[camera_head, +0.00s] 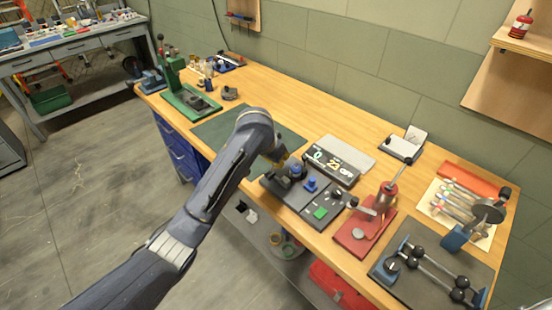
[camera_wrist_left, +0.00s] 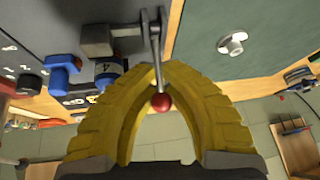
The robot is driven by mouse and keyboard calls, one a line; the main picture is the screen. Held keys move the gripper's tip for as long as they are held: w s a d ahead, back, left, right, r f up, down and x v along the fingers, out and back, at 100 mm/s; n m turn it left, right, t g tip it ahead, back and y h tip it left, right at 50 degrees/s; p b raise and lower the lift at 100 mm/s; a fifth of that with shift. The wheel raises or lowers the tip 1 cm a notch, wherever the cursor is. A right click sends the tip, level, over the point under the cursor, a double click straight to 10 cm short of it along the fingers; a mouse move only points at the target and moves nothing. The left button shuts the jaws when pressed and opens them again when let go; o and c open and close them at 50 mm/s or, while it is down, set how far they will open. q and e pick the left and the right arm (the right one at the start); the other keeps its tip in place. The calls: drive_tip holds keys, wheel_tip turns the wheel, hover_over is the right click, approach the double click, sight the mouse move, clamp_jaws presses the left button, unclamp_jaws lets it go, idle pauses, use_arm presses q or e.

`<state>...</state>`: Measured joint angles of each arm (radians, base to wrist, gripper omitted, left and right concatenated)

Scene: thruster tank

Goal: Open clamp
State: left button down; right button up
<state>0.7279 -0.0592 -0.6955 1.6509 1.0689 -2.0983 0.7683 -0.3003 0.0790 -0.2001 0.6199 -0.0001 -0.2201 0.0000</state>
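The clamp's grey metal block (camera_wrist_left: 97,40) sits on a dark plate at the top of the left wrist view. Its metal lever (camera_wrist_left: 154,42) runs down from there and ends in a red ball knob (camera_wrist_left: 160,102). My left gripper (camera_wrist_left: 160,70) has its yellow fingers drawn together around the lever. The knob shows inside the arch between the fingers, toward the palm. In the head view my left gripper (camera_head: 281,160) is at the back left of the dark fixture plate (camera_head: 296,197) and hides the clamp. My right gripper is not in view.
A display box (camera_head: 332,164) stands behind the fixture. A red press (camera_head: 372,215) stands to its right, with a grey plate of black-knobbed rods (camera_head: 432,272) beyond. A green mat (camera_head: 215,128) and green press (camera_head: 185,95) lie left.

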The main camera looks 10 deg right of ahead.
use_arm(q)
drive_tip(key=shift+d+r, duration=0.25)
drive_tip(key=shift+r, duration=0.1)
drive_tip(key=c, duration=1.8)
unclamp_jaws()
drive_tip(key=o, duration=0.5)
drive_tip(key=shift+a+f, duration=0.15)
drive_tip(key=shift+f, duration=0.1)
drive_tip(key=shift+v, duration=6)
drive_tip(key=shift+f, duration=0.1)
